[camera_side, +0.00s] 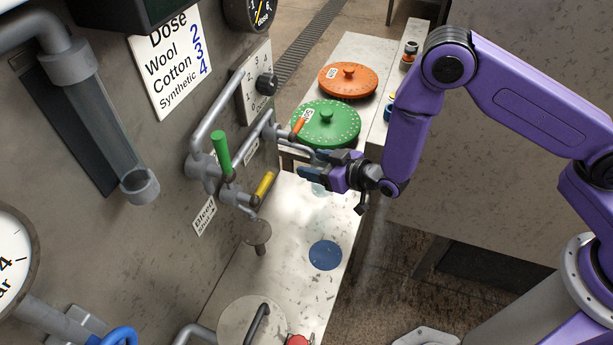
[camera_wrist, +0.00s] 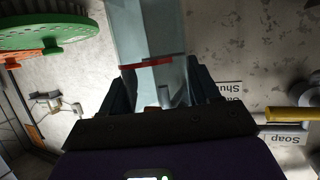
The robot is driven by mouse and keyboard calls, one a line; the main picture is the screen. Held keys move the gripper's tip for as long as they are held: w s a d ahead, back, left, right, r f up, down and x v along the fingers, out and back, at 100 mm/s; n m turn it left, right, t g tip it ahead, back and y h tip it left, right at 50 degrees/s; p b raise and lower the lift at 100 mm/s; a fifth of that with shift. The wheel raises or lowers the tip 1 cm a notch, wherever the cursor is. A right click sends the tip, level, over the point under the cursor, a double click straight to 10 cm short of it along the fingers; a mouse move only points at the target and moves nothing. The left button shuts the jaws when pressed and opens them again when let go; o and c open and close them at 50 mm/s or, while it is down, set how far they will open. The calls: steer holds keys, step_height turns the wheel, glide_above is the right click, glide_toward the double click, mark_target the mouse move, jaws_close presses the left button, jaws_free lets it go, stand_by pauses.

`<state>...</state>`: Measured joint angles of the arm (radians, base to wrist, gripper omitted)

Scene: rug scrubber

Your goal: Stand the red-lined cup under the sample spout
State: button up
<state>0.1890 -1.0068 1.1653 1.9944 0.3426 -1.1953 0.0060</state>
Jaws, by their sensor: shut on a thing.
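My gripper (camera_side: 317,165) is above the pale bench, beside the valve pipes, in the side view. In the wrist view, my gripper (camera_wrist: 160,85) is shut on a clear cup with a red line (camera_wrist: 153,62) around it. In the side view the cup is mostly hidden; a faint clear part shows just below the fingers. A thin pipe by the orange handle (camera_side: 298,127) ends close to the fingers. A small spout (camera_side: 252,212) hangs below the yellow handle (camera_side: 264,185). I cannot tell which is the sample spout.
A blue disc (camera_side: 325,255) lies on the bench (camera_side: 295,215), with clear surface around it. Green (camera_side: 325,124) and orange (camera_side: 347,80) round lids lie at the back. The green handle (camera_side: 221,150) stands up from the pipes.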

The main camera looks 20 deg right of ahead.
steer(key=shift+w+a+f, duration=0.25)
steer(key=shift+w+f, duration=0.2)
steer(key=shift+f, duration=0.65)
steer(key=shift+w+a+f, duration=0.2)
steer(key=shift+w+f, duration=0.2)
steer(key=shift+f, duration=0.7)
steer(key=shift+w+a+f, duration=0.25)
steer(key=shift+w+f, duration=0.2)
steer(key=shift+f, duration=0.65)
steer(key=o, duration=1.1)
steer(key=shift+f, duration=0.1)
steer(key=shift+s+r, duration=0.15)
steer(key=shift+r, duration=0.05)
steer(key=v, duration=1.1)
steer(key=shift+s+d+r, duration=0.1)
steer(key=shift+s+d, duration=0.2)
